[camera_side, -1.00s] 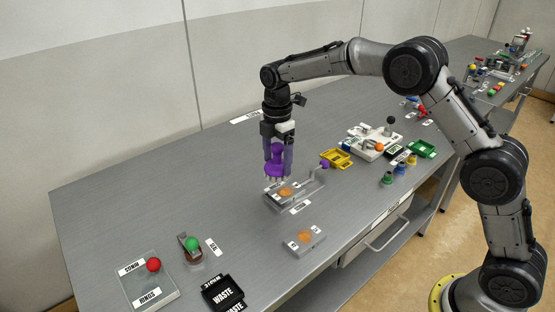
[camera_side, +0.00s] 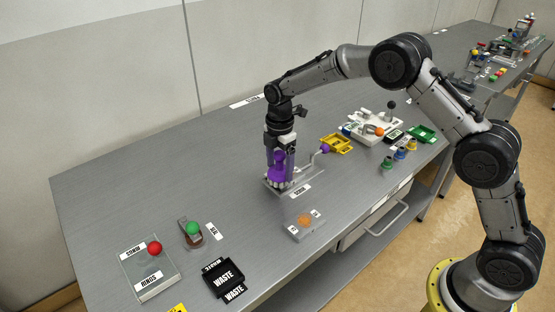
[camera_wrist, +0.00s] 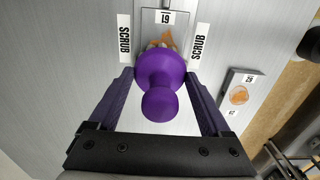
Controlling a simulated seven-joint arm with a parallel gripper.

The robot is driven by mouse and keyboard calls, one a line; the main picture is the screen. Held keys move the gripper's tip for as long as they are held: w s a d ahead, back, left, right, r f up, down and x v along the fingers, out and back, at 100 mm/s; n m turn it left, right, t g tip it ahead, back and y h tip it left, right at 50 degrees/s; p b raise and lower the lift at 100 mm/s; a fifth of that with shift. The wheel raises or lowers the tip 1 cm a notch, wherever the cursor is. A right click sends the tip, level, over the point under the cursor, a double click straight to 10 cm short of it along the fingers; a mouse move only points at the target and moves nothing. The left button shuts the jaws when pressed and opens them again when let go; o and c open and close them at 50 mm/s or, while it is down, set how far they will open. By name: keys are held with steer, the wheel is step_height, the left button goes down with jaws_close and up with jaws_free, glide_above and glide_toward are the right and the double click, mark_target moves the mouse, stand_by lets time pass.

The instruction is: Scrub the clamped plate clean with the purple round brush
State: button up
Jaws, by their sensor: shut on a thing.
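My gripper (camera_side: 280,168) is shut on the purple round brush (camera_wrist: 160,75), which also shows in the side view (camera_side: 279,170). The brush is upright, bristles down, over the clamped plate (camera_wrist: 178,18). Its bristles appear to be at the plate's surface, though exact contact is hard to tell. In the wrist view an orange-brown stain (camera_wrist: 166,36) shows just beyond the brush head; the brush hides the rest of the plate's middle. The clamp's purple knob (camera_side: 325,148) sits to the right of the plate.
A loose plate with an orange stain (camera_side: 305,220) lies nearer the table's front edge.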

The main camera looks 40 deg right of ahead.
mark_target(277, 154)
steer(key=shift+d+f, duration=0.1)
steer(key=shift+d, duration=3)
steer(key=shift+a, duration=3.6)
steer(key=shift+d+r, duration=0.1)
steer(key=shift+r, duration=4.05)
